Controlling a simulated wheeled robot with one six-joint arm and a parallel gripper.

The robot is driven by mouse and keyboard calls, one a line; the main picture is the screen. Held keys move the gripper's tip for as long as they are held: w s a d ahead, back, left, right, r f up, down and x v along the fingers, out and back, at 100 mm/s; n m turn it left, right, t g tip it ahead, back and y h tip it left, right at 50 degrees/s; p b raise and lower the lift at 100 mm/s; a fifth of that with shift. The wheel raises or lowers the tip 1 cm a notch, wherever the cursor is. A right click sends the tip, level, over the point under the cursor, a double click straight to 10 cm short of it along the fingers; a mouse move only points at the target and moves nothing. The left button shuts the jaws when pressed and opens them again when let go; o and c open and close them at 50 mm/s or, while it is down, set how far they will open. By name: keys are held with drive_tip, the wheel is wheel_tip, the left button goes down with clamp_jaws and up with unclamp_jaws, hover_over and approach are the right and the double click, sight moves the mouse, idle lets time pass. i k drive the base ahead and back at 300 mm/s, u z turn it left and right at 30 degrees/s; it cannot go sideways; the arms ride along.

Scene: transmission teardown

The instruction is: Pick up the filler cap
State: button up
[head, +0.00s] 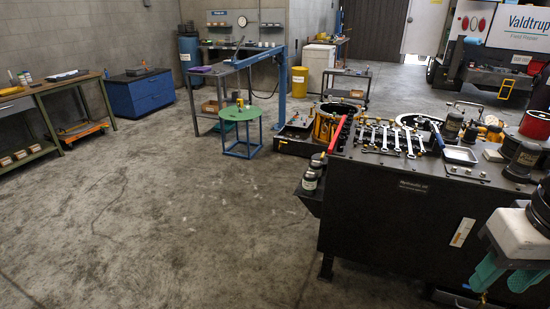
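I cannot pick out the filler cap with certainty; several small parts on the benches are too small to tell apart. My gripper (506,279) is at the lower right, with a white body and two teal fingers pointing down. The fingers stand apart and nothing shows between them. The gripper is in front of the right end of the dark workbench (400,225).
The dark workbench carries wrenches (392,137), a metal tray (460,155), dark jars and a red can (535,124). A round green table (240,113) stands by a blue hoist (281,85). A blue cabinet (140,95) is farther left. The concrete floor at left and centre is clear.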

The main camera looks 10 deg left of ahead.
sight(322, 157)
drive_tip(key=u, duration=0.7)
drive_tip(key=i, duration=0.85)
drive_tip(key=u, duration=0.7)
drive_tip(key=i, duration=1.05)
drive_tip(key=z, duration=0.4)
drive_tip(key=i, duration=0.85)
drive_tip(key=z, duration=1.05)
drive_tip(key=i, duration=0.55)
drive_tip(key=z, duration=0.45)
